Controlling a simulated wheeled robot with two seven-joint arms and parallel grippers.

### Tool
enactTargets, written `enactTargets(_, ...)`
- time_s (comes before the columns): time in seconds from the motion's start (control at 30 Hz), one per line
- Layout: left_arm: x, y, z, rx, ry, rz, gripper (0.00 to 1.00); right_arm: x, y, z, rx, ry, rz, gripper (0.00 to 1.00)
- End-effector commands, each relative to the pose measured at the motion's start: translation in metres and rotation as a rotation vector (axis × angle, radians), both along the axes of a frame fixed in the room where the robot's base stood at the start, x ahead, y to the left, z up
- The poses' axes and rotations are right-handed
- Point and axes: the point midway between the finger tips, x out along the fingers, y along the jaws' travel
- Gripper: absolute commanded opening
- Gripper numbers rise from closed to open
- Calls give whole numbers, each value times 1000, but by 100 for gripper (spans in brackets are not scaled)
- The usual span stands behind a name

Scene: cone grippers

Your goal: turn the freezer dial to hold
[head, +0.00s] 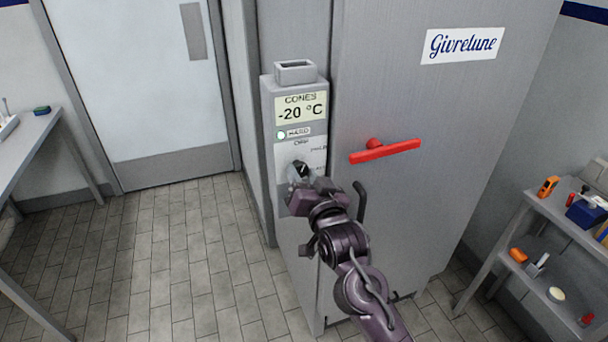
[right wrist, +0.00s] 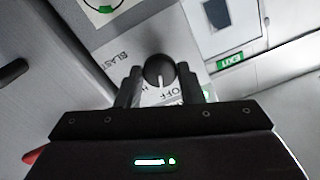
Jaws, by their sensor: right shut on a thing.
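The freezer's control panel (head: 300,112) is on the front of the grey cabinet's left part. Its screen reads "CONES -20 °C", and a pale lamp (head: 281,135) glows beside the label "HARD". My right gripper (head: 301,177) is at the lower panel, closed around the dial, which it mostly hides in the head view. In the right wrist view the round dark dial (right wrist: 158,69) sits between the two fingers. Its white line points down in the picture, close to "OFF" (right wrist: 169,96). "BLAST" is at the left; another label starting with "H" is partly hidden. My left gripper is out of view.
A red handle (head: 385,151) sticks out of the freezer door (head: 450,110) right of the panel. A dark upright handle (head: 360,202) is close to my right arm. A shelf with tools (head: 530,205) stands at the right. The tiled floor at left is clear.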

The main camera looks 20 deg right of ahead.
Motion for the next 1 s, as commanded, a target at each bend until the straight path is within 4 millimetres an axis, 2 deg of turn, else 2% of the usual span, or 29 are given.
enactTargets(0.5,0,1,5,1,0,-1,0,0,0,1,455,14,-1,11)
enactTargets(1.0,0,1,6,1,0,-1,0,0,0,1,644,20,0,11)
